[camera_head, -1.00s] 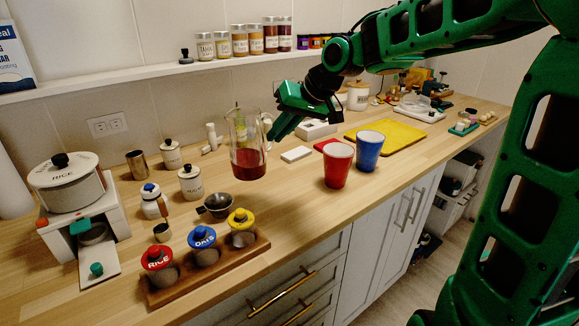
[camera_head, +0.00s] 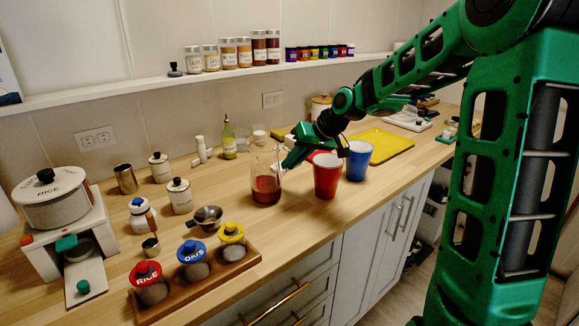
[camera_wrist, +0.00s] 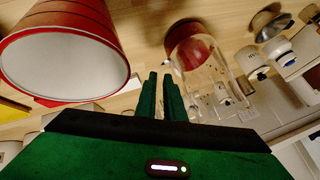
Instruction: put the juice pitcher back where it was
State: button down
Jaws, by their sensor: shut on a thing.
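The juice pitcher (camera_head: 266,184) is clear glass with red juice in its lower part. It is upright over the wooden counter, left of the red cup; I cannot tell whether its base touches the wood. My gripper (camera_head: 287,166) comes from the right and is shut on the pitcher's handle side. In the wrist view the fingers (camera_wrist: 166,92) point at the pitcher (camera_wrist: 205,75), and the exact contact is hard to see. The red cup (camera_head: 327,176) stands close to the right, and it looms large in the wrist view (camera_wrist: 70,50).
A blue cup (camera_head: 359,161) stands beside the red one, near a yellow tray (camera_head: 385,146). An oil bottle (camera_head: 229,142) stands behind. Left are a metal scoop (camera_head: 207,217), white canisters (camera_head: 180,197) and a wooden jar rack (camera_head: 215,285). Counter in front of the pitcher is clear.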

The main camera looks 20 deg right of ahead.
jog(key=shift+f, duration=0.5)
jog(key=c, duration=2.2)
grip_release()
jog(key=shift+o, duration=0.2)
jog(key=shift+s+r, duration=0.1)
jog(key=v, duration=1.2)
jog(key=s+d+f+m+g+h, duration=0.1)
jog(key=s+f, duration=0.3)
jog(key=s, duration=0.7)
jog(key=s+d+f+m+g+h, duration=0.2)
jog(key=s+d+f+m+g, duration=0.1)
jog(key=s, duration=0.9)
jog(key=s+d+f+m+g+h, duration=0.1)
jog(key=s+f, duration=0.4)
jog(key=s, duration=0.7)
jog(key=d+m+g, duration=0.1)
jog(key=d+m, duration=0.1)
jog(key=shift+d, duration=0.25)
jog(key=shift+f, duration=0.1)
